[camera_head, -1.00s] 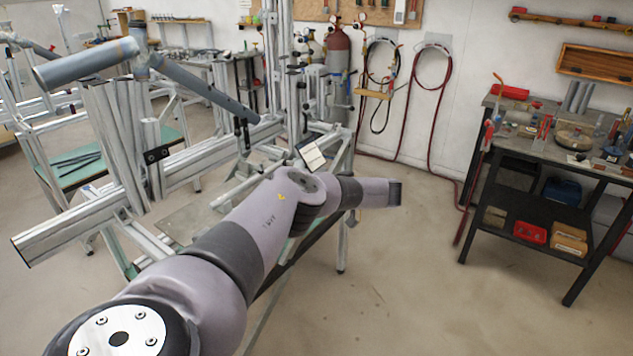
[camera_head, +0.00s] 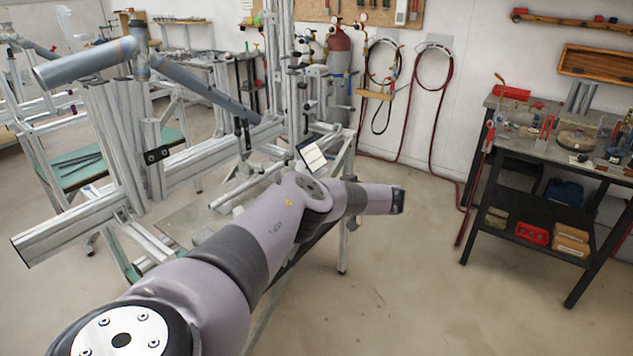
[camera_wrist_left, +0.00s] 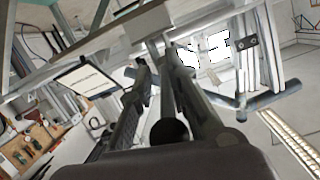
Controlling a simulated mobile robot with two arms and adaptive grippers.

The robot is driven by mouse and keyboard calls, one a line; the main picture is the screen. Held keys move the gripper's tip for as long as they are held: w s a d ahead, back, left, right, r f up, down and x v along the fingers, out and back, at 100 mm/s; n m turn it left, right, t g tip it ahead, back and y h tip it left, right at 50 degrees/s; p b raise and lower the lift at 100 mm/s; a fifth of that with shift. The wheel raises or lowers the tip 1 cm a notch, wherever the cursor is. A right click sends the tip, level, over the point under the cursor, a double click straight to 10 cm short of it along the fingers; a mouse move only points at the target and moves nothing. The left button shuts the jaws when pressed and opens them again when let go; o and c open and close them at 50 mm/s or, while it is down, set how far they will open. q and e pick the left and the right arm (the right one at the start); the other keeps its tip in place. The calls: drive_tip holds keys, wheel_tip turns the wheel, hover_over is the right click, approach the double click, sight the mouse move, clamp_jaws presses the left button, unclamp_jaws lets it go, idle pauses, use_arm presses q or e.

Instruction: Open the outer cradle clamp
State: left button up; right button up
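In the left wrist view my left gripper (camera_wrist_left: 156,62) points into the aluminium frame, its two dark fingers apart. A round black knob (camera_wrist_left: 168,132) shows between the fingers near their base, with a pale bar in line beyond it. I cannot tell whether either finger touches them, or whether the knob belongs to the outer cradle clamp. In the head view the aluminium frame jig (camera_head: 75,222) stands at left and centre, with a blue-grey tube (camera_head: 85,63) at its upper left. My left arm crosses in front; its gripper is hidden there. My right gripper is not in view.
A small tablet-like panel (camera_head: 311,154) sits on the frame beside my arm; it also shows in the wrist view (camera_wrist_left: 85,78). A dark workbench (camera_head: 535,135) with tools stands at right. A gas cylinder (camera_head: 339,65) stands behind. The floor between is clear.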

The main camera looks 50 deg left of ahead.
use_arm(q)
drive_tip(key=shift+s, duration=0.4)
drive_tip(key=v, duration=1.2)
